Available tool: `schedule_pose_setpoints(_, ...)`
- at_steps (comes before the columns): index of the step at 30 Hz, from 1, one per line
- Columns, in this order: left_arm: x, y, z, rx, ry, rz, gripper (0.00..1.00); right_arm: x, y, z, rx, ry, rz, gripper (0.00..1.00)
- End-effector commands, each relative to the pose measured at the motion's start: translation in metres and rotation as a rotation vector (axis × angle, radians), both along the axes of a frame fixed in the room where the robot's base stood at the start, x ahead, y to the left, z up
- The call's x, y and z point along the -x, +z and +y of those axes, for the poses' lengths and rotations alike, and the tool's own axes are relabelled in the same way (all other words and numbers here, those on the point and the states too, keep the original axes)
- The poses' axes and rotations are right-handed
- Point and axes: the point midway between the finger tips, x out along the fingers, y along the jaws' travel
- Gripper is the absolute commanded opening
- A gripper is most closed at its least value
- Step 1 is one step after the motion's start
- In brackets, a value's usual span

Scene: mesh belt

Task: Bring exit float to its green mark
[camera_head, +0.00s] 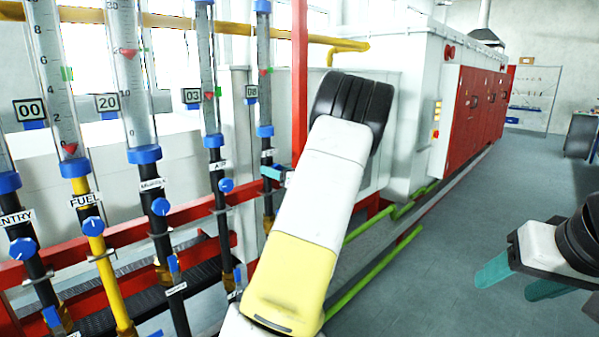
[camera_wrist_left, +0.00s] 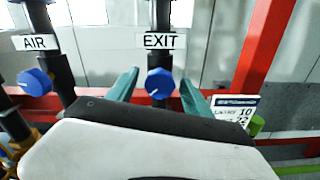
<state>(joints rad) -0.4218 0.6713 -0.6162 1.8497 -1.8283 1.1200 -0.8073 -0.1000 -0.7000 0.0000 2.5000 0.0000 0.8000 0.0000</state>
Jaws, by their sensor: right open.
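The exit flow tube (camera_head: 264,95) is the rightmost clear tube in the head view. Its small red float (camera_head: 263,72) looks about level with the green mark (camera_head: 271,70); any small offset is too fine to tell. In the left wrist view the blue exit knob (camera_wrist_left: 160,83) sits below the EXIT label (camera_wrist_left: 160,41). My left gripper (camera_wrist_left: 158,84) is open, with one teal finger on each side of the knob and visible gaps. My left arm hides the knob in the head view. My right gripper (camera_head: 520,280) is open and empty at the lower right.
Neighbouring tubes carry AIR (camera_wrist_left: 35,42), FUEL (camera_head: 86,200) and ENTRY labels with blue knobs. A red rail (camera_head: 120,235) runs behind the pipes, and a red post (camera_head: 299,80) stands right of the exit tube. Open floor (camera_head: 470,200) lies to the right.

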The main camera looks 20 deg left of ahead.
Motion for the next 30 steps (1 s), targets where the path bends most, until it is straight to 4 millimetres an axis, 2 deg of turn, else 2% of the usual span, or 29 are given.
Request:
schedule_pose_setpoints(9,0.001,0.0,-0.003,0.0,0.0,0.0,0.59,0.0,0.0,0.0,0.0,0.0,0.0,0.59)
schedule_pose_setpoints(21,0.024,0.0,-0.06,0.0,-0.002,0.0,0.59,0.0,0.0,0.0,0.0,0.0,0.0,0.59)
schedule_pose_setpoints(25,0.029,0.0,-0.07,0.0,0.0,0.0,0.59,0.0,0.0,0.0,0.0,0.0,0.0,0.59)
schedule_pose_setpoints(30,0.03,0.0,-0.072,0.0,0.001,0.0,0.59,0.0,0.0,0.0,0.0,0.0,0.0,0.59)
